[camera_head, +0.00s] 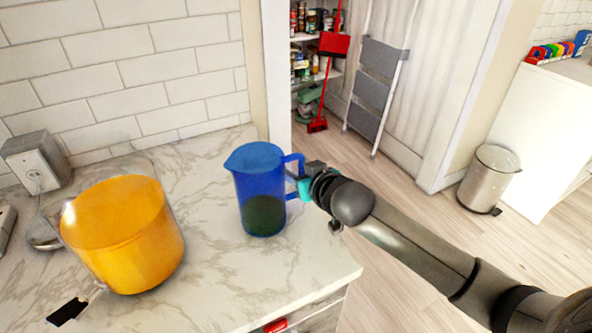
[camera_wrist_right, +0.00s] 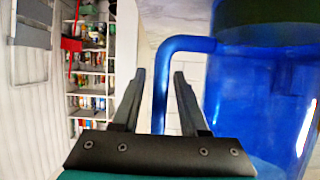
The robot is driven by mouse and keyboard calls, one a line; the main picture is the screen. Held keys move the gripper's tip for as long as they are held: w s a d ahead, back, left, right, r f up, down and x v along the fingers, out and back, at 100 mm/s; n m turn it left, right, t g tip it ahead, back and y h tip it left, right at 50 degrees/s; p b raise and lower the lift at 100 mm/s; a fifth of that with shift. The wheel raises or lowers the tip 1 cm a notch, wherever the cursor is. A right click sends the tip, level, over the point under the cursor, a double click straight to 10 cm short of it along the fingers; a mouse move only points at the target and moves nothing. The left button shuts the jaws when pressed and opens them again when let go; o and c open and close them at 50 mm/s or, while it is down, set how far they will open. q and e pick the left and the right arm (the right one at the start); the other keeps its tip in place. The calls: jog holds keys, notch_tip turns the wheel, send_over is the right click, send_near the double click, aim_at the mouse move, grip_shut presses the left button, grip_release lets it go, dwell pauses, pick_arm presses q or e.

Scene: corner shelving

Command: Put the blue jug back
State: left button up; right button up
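The blue jug (camera_head: 262,190) stands upright on the marble counter, near its right end, with its spout to the left and its handle (camera_head: 296,178) to the right. My right gripper (camera_head: 303,184) is at the handle, coming from the right. In the right wrist view the jug (camera_wrist_right: 255,100) fills the right side. The handle (camera_wrist_right: 162,85) runs between the two spread fingers of the gripper (camera_wrist_right: 158,85), with gaps visible on both sides. The jug's lower part looks darker. My left gripper is not in view.
A large orange pot (camera_head: 125,240) stands left of the jug on the marble counter (camera_head: 205,285). A toaster-like grey box (camera_head: 36,162) is by the tiled wall. Stocked shelves (camera_head: 310,80), a grey stepladder (camera_head: 378,85), and a metal bin (camera_head: 488,180) stand beyond. Floor between is clear.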

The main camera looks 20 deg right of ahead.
jog(key=shift+r, duration=0.2)
jog(key=p+v, duration=0.2)
jog(key=v, duration=1)
